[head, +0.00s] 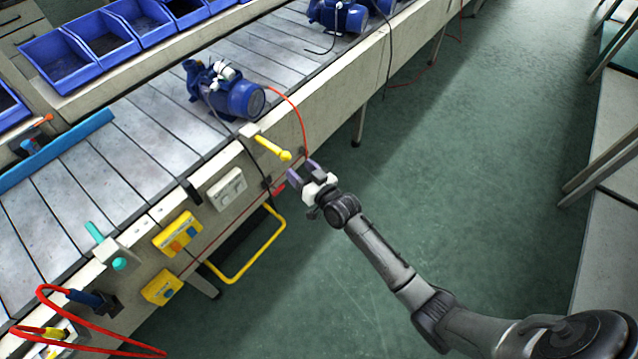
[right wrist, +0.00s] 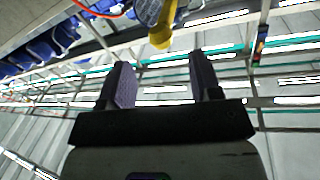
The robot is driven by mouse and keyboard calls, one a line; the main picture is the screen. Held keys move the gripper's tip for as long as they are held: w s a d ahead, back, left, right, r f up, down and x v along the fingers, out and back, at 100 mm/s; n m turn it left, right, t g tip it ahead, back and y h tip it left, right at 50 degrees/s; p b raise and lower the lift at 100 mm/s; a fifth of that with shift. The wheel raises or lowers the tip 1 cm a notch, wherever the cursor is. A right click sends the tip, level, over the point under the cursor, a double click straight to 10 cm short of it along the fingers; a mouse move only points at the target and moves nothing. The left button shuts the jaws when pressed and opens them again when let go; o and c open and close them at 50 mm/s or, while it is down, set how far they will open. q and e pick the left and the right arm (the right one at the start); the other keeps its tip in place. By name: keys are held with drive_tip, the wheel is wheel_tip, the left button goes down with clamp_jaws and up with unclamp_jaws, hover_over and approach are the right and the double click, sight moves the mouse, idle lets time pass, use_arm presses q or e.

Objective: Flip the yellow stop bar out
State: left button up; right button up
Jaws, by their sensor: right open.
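A short yellow bar with a rounded knob (head: 272,148) is fixed to a pale block (head: 249,130) on the conveyor's aisle-side edge. It points away from the belt toward the aisle. In the right wrist view its yellow knob (right wrist: 160,38) shows ahead of the fingers, near the top and roughly between them. My right gripper (head: 305,170) is open and empty, just beyond the knob on the aisle side, and appears apart from it. A yellow U-shaped frame (head: 250,262) hangs lower, below the conveyor's side. My left gripper is not in view.
A blue pump (head: 228,92) stands on the conveyor (head: 150,130) behind the bar, with a red cable (head: 300,112) looping close to my right gripper. A white socket box (head: 226,188) and yellow switch boxes (head: 177,235) line the side. The green aisle floor (head: 440,190) is clear.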

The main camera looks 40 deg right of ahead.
drive_tip(key=s+p, duration=0.1)
drive_tip(key=s, duration=0.7)
drive_tip(key=shift+s+d+p, duration=0.3)
drive_tip(key=shift+s+d, duration=0.05)
drive_tip(key=shift+s, duration=0.05)
